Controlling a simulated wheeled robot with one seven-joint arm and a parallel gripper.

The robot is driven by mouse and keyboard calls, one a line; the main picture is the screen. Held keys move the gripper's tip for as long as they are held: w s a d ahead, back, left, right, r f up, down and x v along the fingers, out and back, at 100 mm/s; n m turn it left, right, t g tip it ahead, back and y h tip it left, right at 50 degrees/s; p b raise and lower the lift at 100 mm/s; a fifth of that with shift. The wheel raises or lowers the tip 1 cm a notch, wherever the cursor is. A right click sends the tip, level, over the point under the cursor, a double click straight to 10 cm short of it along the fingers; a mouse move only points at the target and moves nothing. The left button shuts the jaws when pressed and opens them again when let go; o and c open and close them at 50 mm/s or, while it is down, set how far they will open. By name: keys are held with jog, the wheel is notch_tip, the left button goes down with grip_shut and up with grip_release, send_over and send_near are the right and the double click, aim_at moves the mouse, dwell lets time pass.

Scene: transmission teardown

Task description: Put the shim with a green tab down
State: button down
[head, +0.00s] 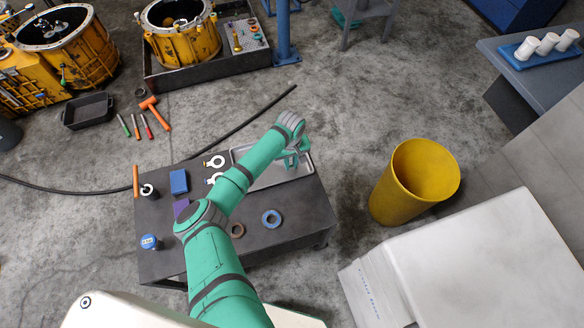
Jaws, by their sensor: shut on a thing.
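My gripper (293,158) is over the right part of a shallow grey tray (270,178) on the dark work table. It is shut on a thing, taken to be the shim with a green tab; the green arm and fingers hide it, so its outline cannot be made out. I cannot tell whether it touches the tray.
A yellow bin (402,190) stands on the floor to the right. The table's right front is clear.

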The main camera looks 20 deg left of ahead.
aim_at(292, 172)
jog(key=shift+w+d+f, duration=0.1)
jog(key=shift+d+f, duration=0.05)
jog(key=shift+f, duration=0.8)
jog(key=shift+w+d+f, duration=0.1)
jog(key=shift+f, duration=0.8)
jog(key=shift+f, duration=0.1)
jog(key=c, duration=1.7)
grip_release()
notch_tip(292, 172, up, 12)
jog(key=shift+s+r, duration=0.1)
jog(key=shift+r, duration=0.05)
